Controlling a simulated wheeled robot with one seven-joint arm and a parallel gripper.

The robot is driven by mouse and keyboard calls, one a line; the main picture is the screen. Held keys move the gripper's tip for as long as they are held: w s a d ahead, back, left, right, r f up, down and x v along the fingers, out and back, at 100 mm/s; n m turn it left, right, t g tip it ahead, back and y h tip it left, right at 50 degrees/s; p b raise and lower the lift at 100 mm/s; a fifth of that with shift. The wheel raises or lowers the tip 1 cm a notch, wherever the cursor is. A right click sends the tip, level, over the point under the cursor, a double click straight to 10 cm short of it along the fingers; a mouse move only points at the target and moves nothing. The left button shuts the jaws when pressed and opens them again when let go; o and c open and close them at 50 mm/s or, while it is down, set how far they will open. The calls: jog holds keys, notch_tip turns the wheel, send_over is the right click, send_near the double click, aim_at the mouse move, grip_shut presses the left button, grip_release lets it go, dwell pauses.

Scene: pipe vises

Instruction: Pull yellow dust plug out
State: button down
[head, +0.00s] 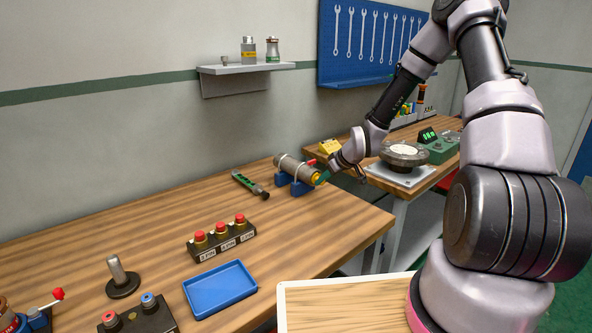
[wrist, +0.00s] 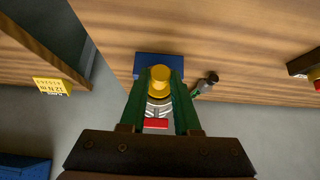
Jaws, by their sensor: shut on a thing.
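The yellow dust plug (head: 316,178) is at the near right end of a grey-brown pipe (head: 293,166). The pipe lies in a blue vise (head: 300,188) on the wooden bench. My gripper (head: 322,178) is at that pipe end, shut on the plug. In the wrist view the plug (wrist: 160,78) stands between the two green fingers of my gripper (wrist: 163,72). A silvery ringed part (wrist: 158,106) and a red bar (wrist: 155,123) show close to it. The fingers partly hide the plug in the head view, and I cannot tell how deep it sits.
A green-handled tool (head: 249,183) lies left of the vise. A button block (head: 222,237) and an empty blue tray (head: 220,288) are nearer. A second bench at right holds a round dark fixture (head: 403,155) and a yellow box (head: 330,147). A gap separates the benches.

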jog(key=shift+s+d, duration=0.45)
jog(key=shift+s, duration=0.15)
dwell(0.3)
jog(key=shift+s+d, duration=0.75)
jog(key=shift+s, duration=0.35)
jog(key=s+d+r+g+h, duration=0.3)
jog(key=s+r+g+h, duration=0.1)
jog(key=g+h, duration=0.3)
jog(key=r+g, duration=0.1)
jog(key=g, duration=0.1)
jog(key=shift+g, duration=0.4)
dwell(1.0)
jog(key=g+h, duration=0.3)
jog(key=g, duration=0.1)
jog(key=shift+g+h, duration=0.3)
